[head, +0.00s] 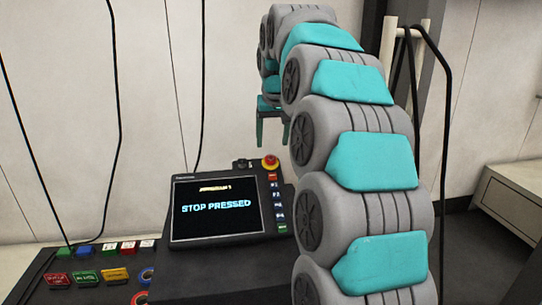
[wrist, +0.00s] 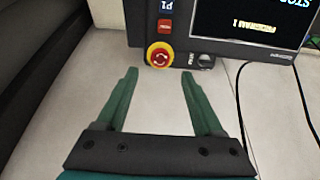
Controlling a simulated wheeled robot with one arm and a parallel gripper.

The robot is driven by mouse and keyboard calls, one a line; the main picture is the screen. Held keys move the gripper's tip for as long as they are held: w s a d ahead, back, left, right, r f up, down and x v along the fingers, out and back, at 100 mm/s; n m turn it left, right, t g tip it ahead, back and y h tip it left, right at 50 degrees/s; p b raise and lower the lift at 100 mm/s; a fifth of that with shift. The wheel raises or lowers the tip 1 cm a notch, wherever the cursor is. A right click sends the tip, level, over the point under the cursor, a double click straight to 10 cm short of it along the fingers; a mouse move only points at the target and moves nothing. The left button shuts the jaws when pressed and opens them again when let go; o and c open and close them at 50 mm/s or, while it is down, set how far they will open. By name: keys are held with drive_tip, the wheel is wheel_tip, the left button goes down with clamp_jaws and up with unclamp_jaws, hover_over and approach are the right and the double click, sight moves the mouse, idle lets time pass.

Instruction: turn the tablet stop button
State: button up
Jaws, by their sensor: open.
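The tablet (head: 217,226) is a dark panel with a screen reading "STOP PRESSED". Its stop button (head: 270,161) is a red knob on a yellow base at the top right corner. In the wrist view the stop button (wrist: 159,55) shows upside down with the tablet (wrist: 225,47), at the top middle. My gripper (head: 272,143) is above and behind the button in the head view. In the wrist view my gripper (wrist: 161,71) is open and empty, with green fingers apart. The button lies between the fingertip lines, just beyond the tips; whether they touch it cannot be told.
A black key switch (wrist: 187,59) sits beside the stop button. A console with several coloured push buttons (head: 87,276) stands at the lower left. Black cables (head: 118,100) hang by the wall. A grey cabinet (head: 515,197) stands at the right.

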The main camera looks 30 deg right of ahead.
sight(270, 157)
drive_tip(key=x, duration=0.6)
drive_tip(key=shift+f, duration=0.1)
clamp_jaws()
idle(0.4)
